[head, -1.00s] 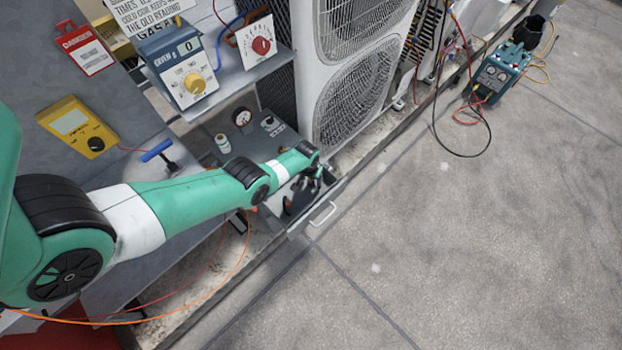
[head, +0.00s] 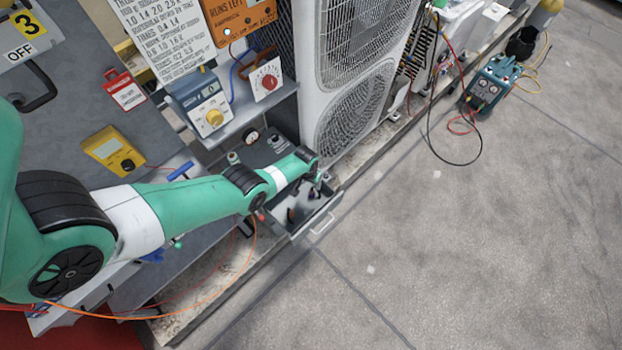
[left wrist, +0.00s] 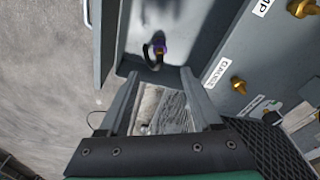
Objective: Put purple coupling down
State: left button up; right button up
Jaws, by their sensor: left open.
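In the head view my left gripper (head: 316,178) is at the open drawer (head: 325,213) below the fan unit. Small dark and purplish items show in the drawer, too small to name surely. My right gripper is in neither view.
Brass fittings (left wrist: 239,85) stand on a labelled grey panel at the right of the left wrist view. The fan unit (head: 350,120) stands just behind the drawer. An orange cable (head: 235,275) hangs below my arm. The paving at the right is largely clear.

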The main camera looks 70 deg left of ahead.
pick_arm(q)
jog(key=shift+d+r+p, duration=0.1)
jog(key=shift+r+p, duration=0.2)
jog(key=shift+r, duration=0.45)
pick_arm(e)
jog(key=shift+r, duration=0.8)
pick_arm(q)
jog(key=shift+s, duration=0.1)
